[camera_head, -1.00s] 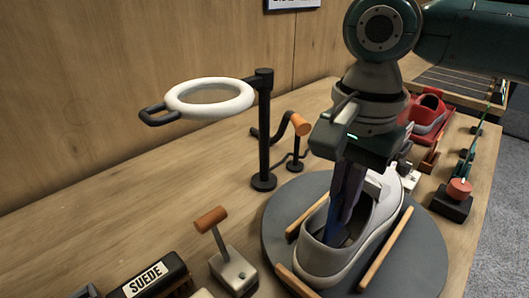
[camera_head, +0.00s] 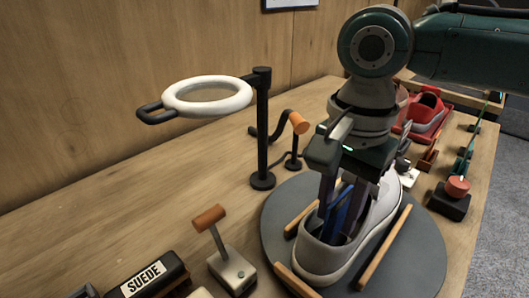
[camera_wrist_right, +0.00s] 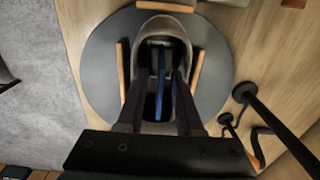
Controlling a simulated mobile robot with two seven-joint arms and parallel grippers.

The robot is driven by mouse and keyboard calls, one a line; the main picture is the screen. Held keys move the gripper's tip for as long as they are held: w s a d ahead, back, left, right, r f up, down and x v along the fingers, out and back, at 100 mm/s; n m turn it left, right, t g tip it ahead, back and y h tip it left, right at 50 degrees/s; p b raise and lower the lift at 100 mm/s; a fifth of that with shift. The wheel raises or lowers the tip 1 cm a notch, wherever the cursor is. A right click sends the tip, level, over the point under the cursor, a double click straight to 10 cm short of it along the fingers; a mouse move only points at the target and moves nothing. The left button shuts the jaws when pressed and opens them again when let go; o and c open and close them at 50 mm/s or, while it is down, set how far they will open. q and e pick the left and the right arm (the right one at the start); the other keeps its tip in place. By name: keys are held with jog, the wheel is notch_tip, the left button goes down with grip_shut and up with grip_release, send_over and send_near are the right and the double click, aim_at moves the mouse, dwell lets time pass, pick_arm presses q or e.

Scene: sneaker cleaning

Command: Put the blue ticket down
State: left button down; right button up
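The white-and-grey sneaker (camera_head: 321,263) stands on the round dark turntable (camera_head: 420,262), between wooden bars. The blue ticket (camera_head: 343,208) stands inside the sneaker's opening. In the right wrist view the ticket (camera_wrist_right: 161,92) shows as a narrow blue strip between my fingers, with a gap on each side. My right gripper (camera_head: 339,218) points down into the sneaker's opening with its fingers spread apart around the ticket. The ticket's lower end is hidden in the sneaker. My left gripper is in neither view.
A white ring on a black stand (camera_head: 263,140) rises left of the turntable. A lever with an orange handle (camera_head: 209,218) and a SUEDE box (camera_head: 147,277) are at the front left. A red sneaker (camera_head: 428,108) stands at the back right.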

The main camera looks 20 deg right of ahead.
notch_tip(320, 180, up, 12)
jog(key=shift+p, duration=1)
jog(key=s+a+f+n+t+y, duration=0.2)
jog(key=s+a+f+n+y, duration=0.1)
jog(key=s+a+f+n, duration=0.65)
jog(key=s+d+n+t+h, duration=0.1)
jog(key=s+d+n+h, duration=0.1)
jog(key=s+d+n, duration=0.4)
jog(key=shift+s+d+f+t+h, duration=0.2)
jog(key=shift+s+f+t+h, duration=0.1)
jog(key=shift+f+h, duration=0.1)
notch_tip(320, 180, up, 43)
jog(key=p, duration=4.3)
